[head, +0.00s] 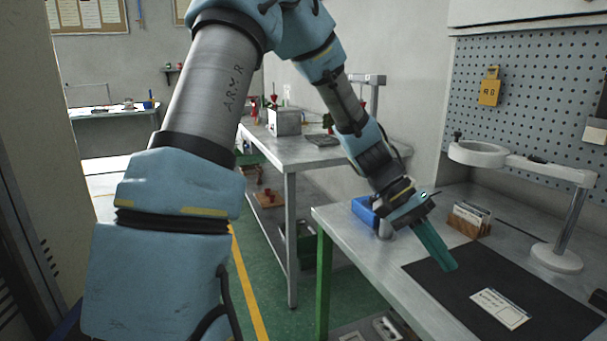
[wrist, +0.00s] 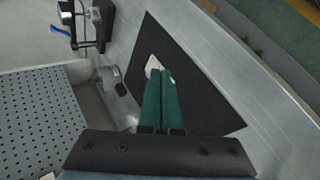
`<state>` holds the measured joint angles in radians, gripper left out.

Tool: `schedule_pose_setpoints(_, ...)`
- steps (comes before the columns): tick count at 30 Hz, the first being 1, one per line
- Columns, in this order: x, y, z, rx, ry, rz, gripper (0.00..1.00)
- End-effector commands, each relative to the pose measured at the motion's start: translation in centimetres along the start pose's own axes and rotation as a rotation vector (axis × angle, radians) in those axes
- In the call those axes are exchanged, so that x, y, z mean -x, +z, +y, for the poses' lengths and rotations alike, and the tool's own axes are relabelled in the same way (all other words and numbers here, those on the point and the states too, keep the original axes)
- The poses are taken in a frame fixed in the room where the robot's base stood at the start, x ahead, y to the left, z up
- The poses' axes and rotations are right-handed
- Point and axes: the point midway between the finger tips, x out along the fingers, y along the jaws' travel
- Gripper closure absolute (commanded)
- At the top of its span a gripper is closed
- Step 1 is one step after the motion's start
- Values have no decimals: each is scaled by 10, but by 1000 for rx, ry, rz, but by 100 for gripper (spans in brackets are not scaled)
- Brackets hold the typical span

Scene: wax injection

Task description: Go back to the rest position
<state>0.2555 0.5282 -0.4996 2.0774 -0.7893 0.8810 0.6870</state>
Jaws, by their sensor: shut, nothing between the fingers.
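My gripper (head: 446,262) is shut and empty, its green fingers pointing down over the black mat (head: 540,305) on the metal workbench. In the wrist view the two green fingers (wrist: 166,72) lie side by side, with the black mat (wrist: 205,95) behind them. A white printed card (head: 501,309) lies on the mat, to the right of and nearer than the fingertips in the head view. In the wrist view a pale piece (wrist: 152,65) shows at the fingertips, partly hidden by them.
A white ring stand (head: 557,256) stands at the right of the bench. A wooden card holder (head: 468,222) and a blue bin (head: 365,211) stand behind the mat. A pegboard (head: 530,100) backs the bench. Another metal table (head: 345,155) stands farther back. Green floor lies between.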

Motion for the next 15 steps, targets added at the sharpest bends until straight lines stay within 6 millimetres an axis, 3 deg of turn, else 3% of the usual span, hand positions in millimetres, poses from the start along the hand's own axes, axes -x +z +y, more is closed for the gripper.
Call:
schedule_pose_setpoints(3,45,30,-68,126,-238,75,100)
schedule_pose_setpoints(6,87,61,-117,233,-417,154,100)
schedule_pose_setpoints(9,125,92,-153,325,-558,236,100)
schedule_pose_setpoints(15,182,148,-195,461,-744,385,100)
